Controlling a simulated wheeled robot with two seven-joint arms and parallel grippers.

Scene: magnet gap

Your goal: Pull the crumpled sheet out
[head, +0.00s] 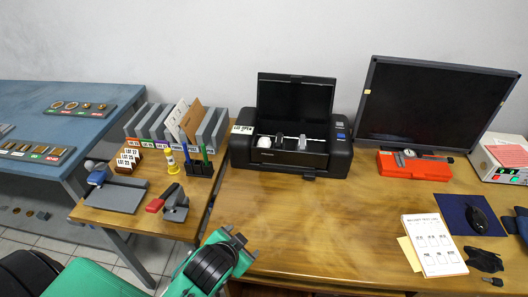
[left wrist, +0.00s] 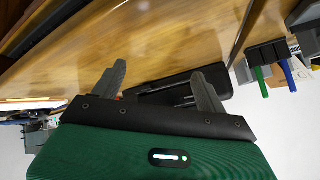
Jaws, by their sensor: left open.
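A black printer (head: 339,155) stands at the back of the wooden desk with its lid (head: 295,97) raised. A small white lump (head: 264,142), which looks like crumpled paper, shows in the left of its opening; how far it goes in is hidden. My left gripper (head: 240,244) is low at the desk's front left edge, well short of the printer and apart from it. In the left wrist view its two fingers (left wrist: 160,78) are spread with nothing between them. The dark printer (left wrist: 178,88) shows beyond them. My right gripper is not in view.
The desk (head: 330,220) is clear in front of the printer. A monitor (head: 432,105), red case (head: 413,166), papers (head: 434,244) and mouse (head: 482,222) lie right. Pen holder (head: 199,168), file rack (head: 180,125), tape dispenser (head: 112,192) and stapler (head: 172,204) stand left, past a gap.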

